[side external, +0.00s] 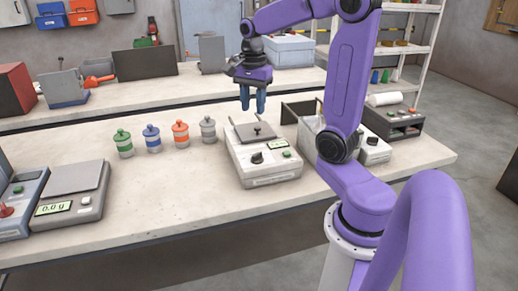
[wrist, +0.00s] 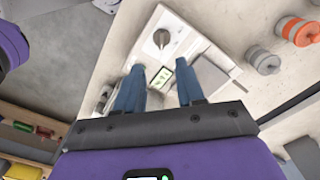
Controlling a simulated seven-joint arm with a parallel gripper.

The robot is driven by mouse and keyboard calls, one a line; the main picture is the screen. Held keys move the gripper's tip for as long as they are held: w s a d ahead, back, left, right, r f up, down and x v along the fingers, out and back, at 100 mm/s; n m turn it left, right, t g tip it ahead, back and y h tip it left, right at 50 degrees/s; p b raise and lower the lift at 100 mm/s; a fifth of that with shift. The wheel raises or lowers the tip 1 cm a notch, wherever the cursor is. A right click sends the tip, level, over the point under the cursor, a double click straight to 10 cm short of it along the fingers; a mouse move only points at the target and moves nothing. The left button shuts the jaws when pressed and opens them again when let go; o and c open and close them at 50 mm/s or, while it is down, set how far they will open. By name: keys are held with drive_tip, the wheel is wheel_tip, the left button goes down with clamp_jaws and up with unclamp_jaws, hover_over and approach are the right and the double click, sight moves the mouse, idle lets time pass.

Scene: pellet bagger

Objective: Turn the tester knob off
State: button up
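The tester (side external: 268,172) is a white box on the bench with a grey top plate carrying a small dark piece. On its sloped front are a dark round knob (side external: 257,158) and a small green display (side external: 287,153). In the wrist view the knob (wrist: 160,38) lies beyond my fingertips, and the green display (wrist: 162,78) shows between the fingers. I cannot read the knob's setting. My gripper (side external: 253,108) points down above the back of the tester, apart from it. In the wrist view its blue fingers (wrist: 162,72) are spread with nothing between them.
Several lidded canisters, the nearest grey (side external: 208,129), stand left of the tester. A scale (side external: 70,195) sits at far left. Another white device (side external: 373,150) stands close on the right, partly behind my arm. The bench in front of the canisters is clear.

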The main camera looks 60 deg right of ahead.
sight(259, 152)
drive_tip(key=d+f+m, duration=0.1)
drive_tip(key=f, duration=0.4)
drive_tip(key=d+f+m, duration=0.1)
drive_tip(key=f, duration=0.5)
drive_tip(key=d+f, duration=0.1)
drive_tip(key=f, duration=0.4)
drive_tip(key=shift+s+d+f+m, duration=0.1)
drive_tip(key=shift+f+m, duration=0.3)
clamp_jaws()
